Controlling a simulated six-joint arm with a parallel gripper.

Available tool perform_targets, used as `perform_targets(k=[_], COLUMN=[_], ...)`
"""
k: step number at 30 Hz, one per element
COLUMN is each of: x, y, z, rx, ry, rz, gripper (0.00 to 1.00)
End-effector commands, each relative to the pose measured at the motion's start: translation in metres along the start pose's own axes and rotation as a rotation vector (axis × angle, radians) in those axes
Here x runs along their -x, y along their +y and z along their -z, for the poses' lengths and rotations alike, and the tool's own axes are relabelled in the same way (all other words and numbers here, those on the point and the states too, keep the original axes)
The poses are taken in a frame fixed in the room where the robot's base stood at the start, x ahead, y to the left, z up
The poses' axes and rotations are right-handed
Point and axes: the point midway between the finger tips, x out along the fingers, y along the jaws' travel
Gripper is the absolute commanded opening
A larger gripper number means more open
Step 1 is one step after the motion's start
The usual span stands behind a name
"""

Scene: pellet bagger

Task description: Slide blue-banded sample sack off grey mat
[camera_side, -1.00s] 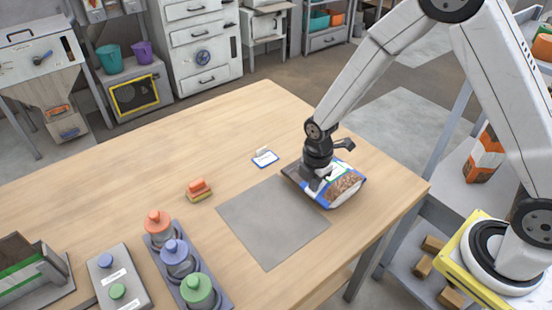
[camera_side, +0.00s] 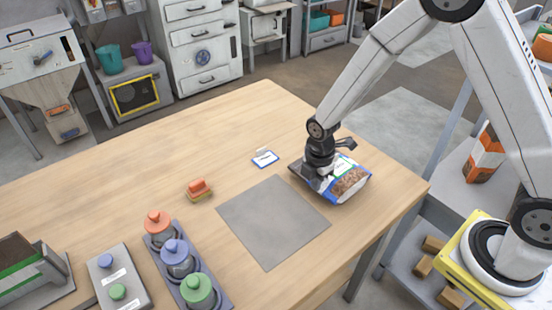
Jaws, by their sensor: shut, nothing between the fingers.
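The blue-banded sample sack (camera_side: 350,182) lies on the wooden table, just beyond the right corner of the grey mat (camera_side: 273,222). It has a blue edge, a white and green label and a clear part showing brown pellets. It looks clear of the mat. My gripper (camera_side: 317,180) is shut and points down at the sack's left side, touching it or very close. The gripper hides part of the sack's left end. The mat is bare.
A blue-edged white card (camera_side: 265,159) lies beyond the mat, and an orange-topped block (camera_side: 199,189) is to its left. Bottles with orange, blue and green caps (camera_side: 177,258) stand front left. The table's right edge (camera_side: 408,208) is close to the sack.

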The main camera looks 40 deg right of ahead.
Motion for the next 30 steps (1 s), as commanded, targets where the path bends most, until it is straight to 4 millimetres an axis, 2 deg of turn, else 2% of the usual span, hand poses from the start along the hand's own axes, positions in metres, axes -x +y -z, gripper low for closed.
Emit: perform_targets(k=[5,21,30], x=[0.000,0.073,0.097], y=[0.000,0.000,0.000], z=[0.025,0.021,0.021], rx=[0.005,0.000,0.000], ry=[0.000,0.000,0.000], rz=[0.000,-0.002,-0.001], gripper=[0.00,0.00,0.00])
